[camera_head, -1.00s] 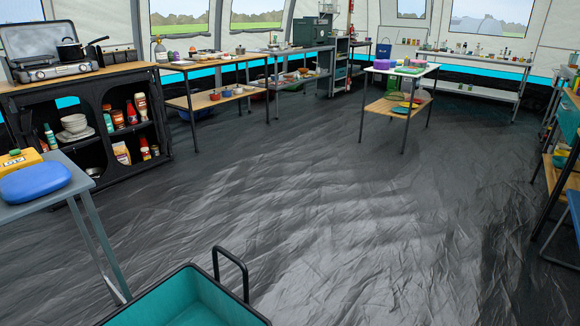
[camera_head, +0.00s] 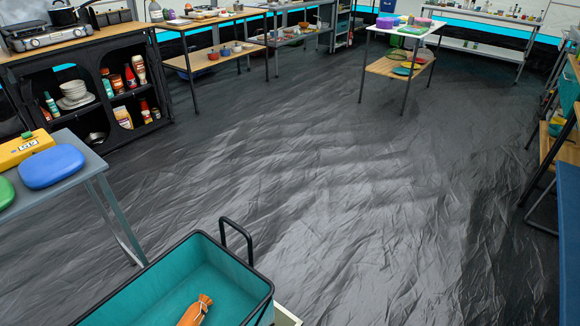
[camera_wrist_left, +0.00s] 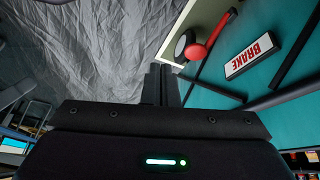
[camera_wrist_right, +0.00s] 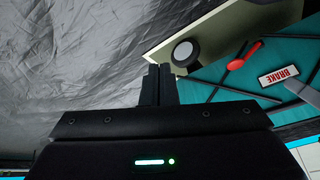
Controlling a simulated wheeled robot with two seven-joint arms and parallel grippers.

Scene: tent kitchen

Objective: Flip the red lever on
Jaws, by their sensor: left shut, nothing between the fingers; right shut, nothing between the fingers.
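The red lever (camera_wrist_left: 206,47) shows in the left wrist view, beside a white label reading BRAKE (camera_wrist_left: 252,54), low on a teal wagon near a dark wheel. In the right wrist view, the lever (camera_wrist_right: 244,56) and label (camera_wrist_right: 279,76) show beyond the fingers. My left gripper (camera_wrist_left: 162,72) is shut and empty, apart from the lever. My right gripper (camera_wrist_right: 158,72) is shut and empty, also apart from it. Neither gripper nor the lever shows in the head view, where the teal wagon (camera_head: 228,278) stands at the bottom edge.
An orange-brown item (camera_head: 196,311) lies in the wagon. A black handle (camera_head: 237,234) rises from its far side. A grey table (camera_head: 93,165) with a blue lidded shape (camera_head: 52,167) stands at the left. The dark floor (camera_head: 340,200) beyond the wagon is clear.

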